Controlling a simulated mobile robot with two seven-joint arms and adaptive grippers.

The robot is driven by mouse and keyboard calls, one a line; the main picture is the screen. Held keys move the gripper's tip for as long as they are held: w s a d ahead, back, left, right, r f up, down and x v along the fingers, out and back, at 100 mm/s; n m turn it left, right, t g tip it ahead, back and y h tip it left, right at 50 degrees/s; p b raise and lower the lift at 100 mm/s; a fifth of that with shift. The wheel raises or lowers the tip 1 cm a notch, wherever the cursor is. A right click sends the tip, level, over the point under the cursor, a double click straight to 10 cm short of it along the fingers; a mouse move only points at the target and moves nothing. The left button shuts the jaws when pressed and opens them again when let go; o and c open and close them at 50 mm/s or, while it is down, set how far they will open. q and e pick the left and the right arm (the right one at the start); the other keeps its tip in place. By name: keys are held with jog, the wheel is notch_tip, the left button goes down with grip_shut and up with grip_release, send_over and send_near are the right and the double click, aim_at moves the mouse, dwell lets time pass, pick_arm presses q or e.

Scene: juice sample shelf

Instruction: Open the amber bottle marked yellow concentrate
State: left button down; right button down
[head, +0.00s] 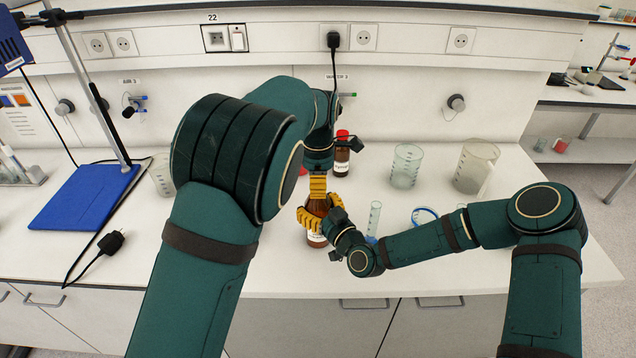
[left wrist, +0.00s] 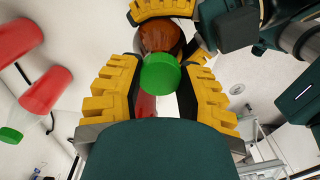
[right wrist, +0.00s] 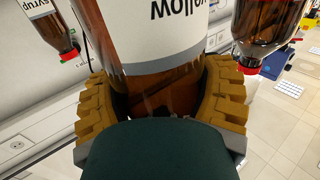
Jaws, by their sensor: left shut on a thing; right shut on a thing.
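The amber bottle (head: 316,238) stands at the middle of the bench with its white label facing front. In the right wrist view its label (right wrist: 178,30) reads upside down, partly "yellow". My right gripper (head: 318,217) is shut around the bottle's body from the front right. My left gripper (head: 318,190) points down from above, shut on the green cap (left wrist: 160,73) at the bottle's top. The bottle's amber shoulder (left wrist: 160,38) shows beyond the cap, with a right finger around it. The head view hides the cap; I cannot tell whether it is loose.
Another amber bottle with a red cap (head: 342,158) stands close behind; a "syrup" bottle (right wrist: 45,22) shows in the right wrist view. Two beakers (head: 406,166) (head: 475,168) and a graduated cylinder (head: 374,220) stand to the right. A blue stand base (head: 80,197) lies left.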

pick_arm(q)
jog(key=shift+r, duration=0.2)
dwell(0.5)
jog(key=shift+r, duration=0.9)
jog(key=shift+r, duration=2.05)
pick_arm(e)
grip_release()
